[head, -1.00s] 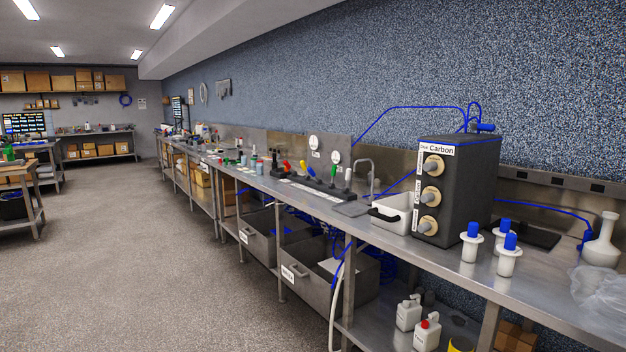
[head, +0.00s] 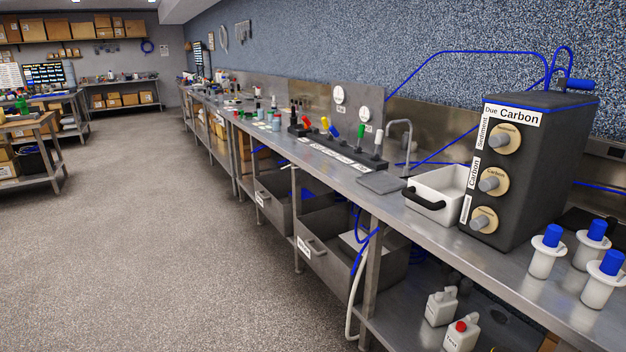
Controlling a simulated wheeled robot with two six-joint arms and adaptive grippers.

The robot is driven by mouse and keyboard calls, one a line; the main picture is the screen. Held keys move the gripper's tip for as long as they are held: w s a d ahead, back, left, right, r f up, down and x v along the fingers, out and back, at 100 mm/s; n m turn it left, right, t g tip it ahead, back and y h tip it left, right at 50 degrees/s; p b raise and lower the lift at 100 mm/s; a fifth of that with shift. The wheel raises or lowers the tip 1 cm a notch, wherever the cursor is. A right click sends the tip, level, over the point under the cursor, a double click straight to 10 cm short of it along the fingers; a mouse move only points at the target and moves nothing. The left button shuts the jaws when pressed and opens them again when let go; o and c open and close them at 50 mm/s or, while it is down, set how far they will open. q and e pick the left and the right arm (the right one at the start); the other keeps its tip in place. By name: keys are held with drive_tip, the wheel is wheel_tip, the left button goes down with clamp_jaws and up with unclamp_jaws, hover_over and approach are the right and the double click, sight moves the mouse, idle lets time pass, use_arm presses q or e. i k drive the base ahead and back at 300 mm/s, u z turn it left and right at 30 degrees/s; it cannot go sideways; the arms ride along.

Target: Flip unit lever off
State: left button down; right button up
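A row of levers with coloured handles stands on a dark panel (head: 335,153) on the long steel bench. From left to right I see a red lever (head: 305,122), a yellow lever (head: 325,124), a green lever (head: 361,131) and a white lever (head: 378,138). The yellow one looks tilted; the green and white ones stand about upright. White labels run along the panel's front, too small to read. I cannot tell which is the unit lever. Neither gripper shows in the head view.
A dark filter box (head: 540,150) marked Carbon, a white tray (head: 436,190) with a black handle and a faucet (head: 401,140) stand right of the levers. White blue-topped cartridges (head: 547,252) stand near right. Open floor (head: 190,250) lies left of the bench (head: 480,260).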

sight(334, 131)
drive_tip(key=u, duration=0.25)
drive_tip(key=i, duration=1.8)
drive_tip(key=z, duration=0.55)
drive_tip(key=i, duration=1.5)
drive_tip(key=z, duration=0.6)
